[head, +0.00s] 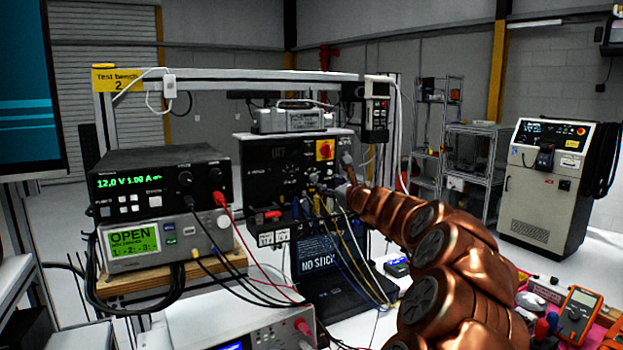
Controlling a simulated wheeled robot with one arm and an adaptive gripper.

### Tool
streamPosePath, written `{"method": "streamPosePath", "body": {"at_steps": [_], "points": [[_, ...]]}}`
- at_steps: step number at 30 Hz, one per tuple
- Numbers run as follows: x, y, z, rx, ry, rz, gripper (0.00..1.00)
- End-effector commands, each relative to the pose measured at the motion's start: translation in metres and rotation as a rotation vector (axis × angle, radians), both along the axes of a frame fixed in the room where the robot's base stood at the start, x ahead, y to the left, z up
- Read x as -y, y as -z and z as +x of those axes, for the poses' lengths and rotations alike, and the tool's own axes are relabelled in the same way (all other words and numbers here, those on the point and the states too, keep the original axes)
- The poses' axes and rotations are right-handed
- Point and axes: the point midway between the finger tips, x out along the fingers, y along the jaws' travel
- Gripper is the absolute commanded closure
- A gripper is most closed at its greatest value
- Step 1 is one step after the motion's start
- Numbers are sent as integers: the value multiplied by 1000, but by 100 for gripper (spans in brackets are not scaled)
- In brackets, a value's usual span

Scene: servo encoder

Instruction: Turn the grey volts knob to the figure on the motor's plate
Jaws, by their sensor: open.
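A black power supply (155,178) stands at the left. Its green display (128,183) seems to read 12.0 V and 5.00 A. Two dark round knobs (185,178) sit at the right of its front; I cannot tell which is the grey volts knob. A grey instrument (155,240) below shows OPEN. My copper arm reaches in from the lower right to a black panel box (277,165). No motor plate is readable.
A red-and-yellow switch (325,150) is on the black box, with a grey handled unit (292,119) on top. Several cables hang before a laptop (330,270) showing NO STICK. A yellow Test bench 2 sign (117,79) is on the frame. A multimeter (579,310) lies lower right.

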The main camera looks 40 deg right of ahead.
Motion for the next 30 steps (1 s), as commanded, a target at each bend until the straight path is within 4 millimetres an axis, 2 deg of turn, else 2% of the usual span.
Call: {"method": "streamPosePath", "body": {"at_steps": [15, 22, 30], "points": [[14, 0, 55, -4, -5, 0, 49], [19, -2, 67, 0, -4, -3, 49], [20, 0, 71, -1, -4, -2, 49]]}}
